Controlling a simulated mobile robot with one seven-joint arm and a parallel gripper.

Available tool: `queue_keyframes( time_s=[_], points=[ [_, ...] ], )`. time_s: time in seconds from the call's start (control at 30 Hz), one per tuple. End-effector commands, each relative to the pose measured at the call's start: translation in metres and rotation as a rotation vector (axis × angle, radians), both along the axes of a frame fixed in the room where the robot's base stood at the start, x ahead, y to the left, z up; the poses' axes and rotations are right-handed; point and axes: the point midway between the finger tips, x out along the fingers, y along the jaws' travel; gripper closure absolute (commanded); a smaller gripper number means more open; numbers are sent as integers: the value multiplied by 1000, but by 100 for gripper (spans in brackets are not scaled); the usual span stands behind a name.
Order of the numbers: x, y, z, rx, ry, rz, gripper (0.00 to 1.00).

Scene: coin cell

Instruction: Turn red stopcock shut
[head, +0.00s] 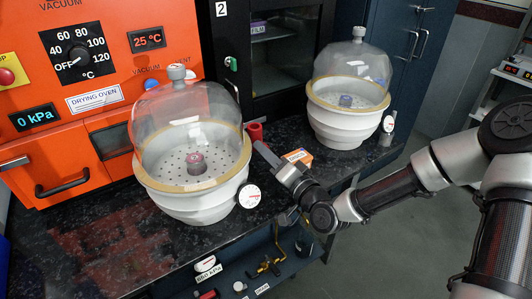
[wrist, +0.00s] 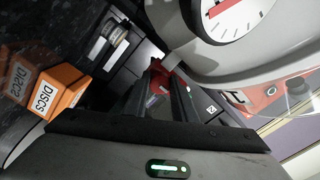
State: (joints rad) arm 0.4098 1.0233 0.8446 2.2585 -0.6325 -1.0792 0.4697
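The red stopcock (head: 255,132) is on the right side of the left glass-domed desiccator (head: 190,206), near the dome's rim. My gripper (head: 262,150) reaches up to it from the right, along the desiccator's side. In the wrist view, the red stopcock (wrist: 160,68) shows at the far end of my gripper (wrist: 163,82), between the fingertips. The fingers stand apart with a gap between them. I cannot tell whether they press on the stopcock. Part of the stopcock is hidden by the fingers.
A dial gauge (head: 248,196) sits on the desiccator's front, close to my gripper. An orange DISCS box (head: 298,156) lies behind my wrist. A second domed desiccator (head: 348,122) stands at the right, and an orange drying oven (head: 100,130) at the left. The front-left counter is clear.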

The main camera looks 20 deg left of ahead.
Motion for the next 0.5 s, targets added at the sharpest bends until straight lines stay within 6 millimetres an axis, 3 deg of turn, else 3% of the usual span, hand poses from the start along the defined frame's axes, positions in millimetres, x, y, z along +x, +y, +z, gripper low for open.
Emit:
queue_keyframes(
  time_s=[0.5],
  points=[
    [0, 0, -3, -97, -113, 1, 98]
  ],
)
